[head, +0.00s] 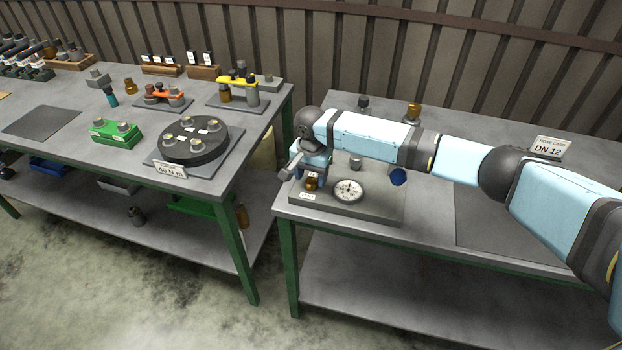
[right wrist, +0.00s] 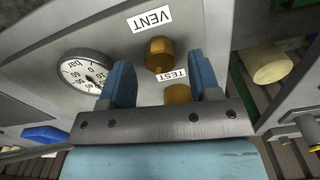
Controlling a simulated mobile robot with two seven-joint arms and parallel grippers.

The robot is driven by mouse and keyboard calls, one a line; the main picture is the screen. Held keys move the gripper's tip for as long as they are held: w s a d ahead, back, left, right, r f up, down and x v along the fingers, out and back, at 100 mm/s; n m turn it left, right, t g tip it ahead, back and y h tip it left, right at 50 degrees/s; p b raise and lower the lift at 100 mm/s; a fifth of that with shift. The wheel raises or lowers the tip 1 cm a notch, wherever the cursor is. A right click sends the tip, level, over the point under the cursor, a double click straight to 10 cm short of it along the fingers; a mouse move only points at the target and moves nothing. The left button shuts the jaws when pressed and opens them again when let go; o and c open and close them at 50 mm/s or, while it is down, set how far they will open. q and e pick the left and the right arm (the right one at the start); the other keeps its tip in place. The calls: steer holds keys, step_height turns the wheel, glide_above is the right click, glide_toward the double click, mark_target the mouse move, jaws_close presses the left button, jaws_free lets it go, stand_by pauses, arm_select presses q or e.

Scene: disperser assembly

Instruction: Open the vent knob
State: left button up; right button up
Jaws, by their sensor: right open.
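The vent knob (right wrist: 159,54) is a small brass hexagonal knob beside the VENT label (right wrist: 150,18) in the right wrist view. A second brass knob (right wrist: 177,94) sits by the TEST label (right wrist: 171,76), closer to the gripper's palm. My right gripper (right wrist: 161,65) is open, with one blue finger on each side of the vent knob's line and gaps on both sides. I cannot tell whether the tips reach down around it. In the head view, my right gripper (head: 299,172) is over the left end of the grey panel (head: 380,208), partly hiding the knobs.
A round pressure gauge (right wrist: 84,72) is close to the left finger. A blue knob (right wrist: 45,134) sits farther left. In the head view, the left bench (head: 235,150) carries a black round flange (head: 193,140) and several parts. A gap separates the benches.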

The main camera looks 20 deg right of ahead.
steer(key=shift+f, duration=0.85)
